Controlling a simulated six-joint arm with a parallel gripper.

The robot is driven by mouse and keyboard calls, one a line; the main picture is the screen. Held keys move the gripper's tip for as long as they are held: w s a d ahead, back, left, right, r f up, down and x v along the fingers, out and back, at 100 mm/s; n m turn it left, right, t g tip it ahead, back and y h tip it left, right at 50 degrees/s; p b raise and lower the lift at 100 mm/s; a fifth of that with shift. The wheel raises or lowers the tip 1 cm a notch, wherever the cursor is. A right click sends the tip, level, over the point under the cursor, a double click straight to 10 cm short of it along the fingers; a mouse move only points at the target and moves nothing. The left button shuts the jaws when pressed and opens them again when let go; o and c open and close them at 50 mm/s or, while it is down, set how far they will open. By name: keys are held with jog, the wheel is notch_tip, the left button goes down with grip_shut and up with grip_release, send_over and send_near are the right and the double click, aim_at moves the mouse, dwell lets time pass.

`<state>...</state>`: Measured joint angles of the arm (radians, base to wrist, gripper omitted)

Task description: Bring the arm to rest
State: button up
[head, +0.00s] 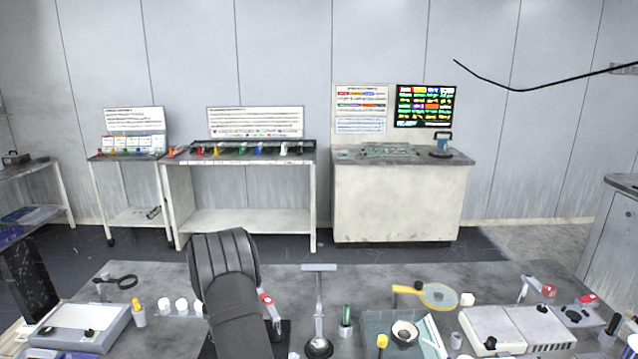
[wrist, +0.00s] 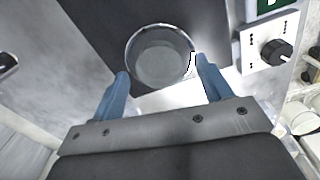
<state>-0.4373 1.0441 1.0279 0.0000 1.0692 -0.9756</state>
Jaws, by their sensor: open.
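My gripper (wrist: 161,68) shows in the wrist view with its two blue fingers spread apart. A round, clear-rimmed dish or cup (wrist: 160,30) lies just beyond and between the fingertips, over a dark surface (wrist: 95,25). I cannot tell whether the fingers touch it; a bright outline shows beside the right fingertip. In the head view my dark arm rises at the lower left of centre above the grey workbench (head: 330,280). The gripper's fingers are hidden there.
A magnifier (head: 118,282), a yellow-rimmed round tool (head: 438,295), a stand (head: 319,310), a tray (head: 375,325) and white instruments (head: 510,328) crowd the bench front. A box with a black knob (wrist: 272,50) is right of my gripper. The bench's back is mostly clear.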

notch_tip(320, 180, up, 11)
notch_tip(320, 180, down, 12)
jog(key=shift+f, duration=0.15)
jog(key=r, duration=0.5)
jog(key=shift+d, duration=0.3)
jog(key=s+d+r, duration=0.1)
jog(key=d+r, duration=0.6)
jog(key=d, duration=0.4)
jog(key=a+f, duration=0.4)
jog(key=a, duration=0.5)
jog(key=s+a+f, duration=0.1)
jog(key=a+f, duration=0.3)
jog(key=a, duration=0.5)
jog(key=a+f, duration=0.4)
jog(key=a, duration=0.5)
jog(key=shift+s+a+f, duration=0.15)
jog(key=shift+a+f, duration=0.15)
jog(key=shift+f, duration=0.05)
notch_tip(320, 180, down, 2)
jog(key=shift+a, duration=0.15)
jog(key=shift+f, duration=0.65)
